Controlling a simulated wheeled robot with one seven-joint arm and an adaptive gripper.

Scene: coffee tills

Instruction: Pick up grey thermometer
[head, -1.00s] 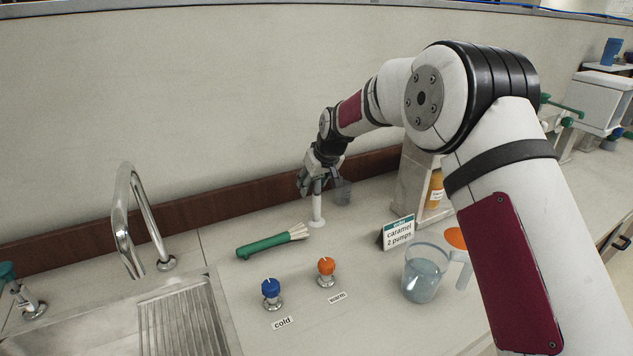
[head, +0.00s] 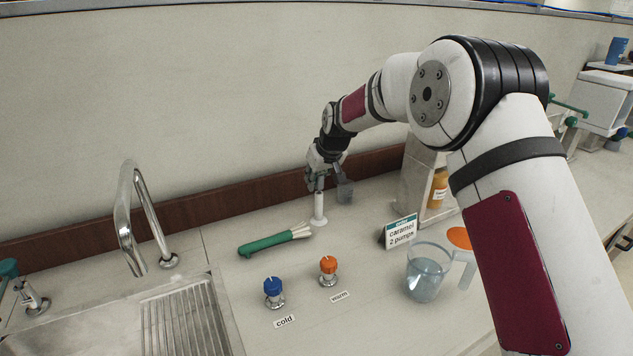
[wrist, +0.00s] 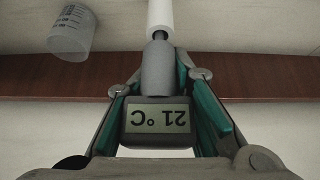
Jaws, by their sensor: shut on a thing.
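The grey thermometer (wrist: 158,68) is between the green-padded fingers of my gripper (wrist: 170,100) in the wrist view. Its display reads 21 °C, upside down. My gripper is shut on the thermometer's head. Below the grey collar a short dark piece of stem shows, then a white upright tube (wrist: 160,15) in line with it. In the head view my gripper (head: 320,180) is at the top of this white tube (head: 319,208), which stands on a round base on the counter. I cannot tell how deep the stem sits in the tube.
A small clear cup (head: 345,193) stands just right of the tube. A green-handled brush (head: 265,244), blue (head: 273,287) and orange (head: 328,266) knobs, a caramel sign (head: 401,233) and a clear jug (head: 425,278) are nearer. The wall is close behind.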

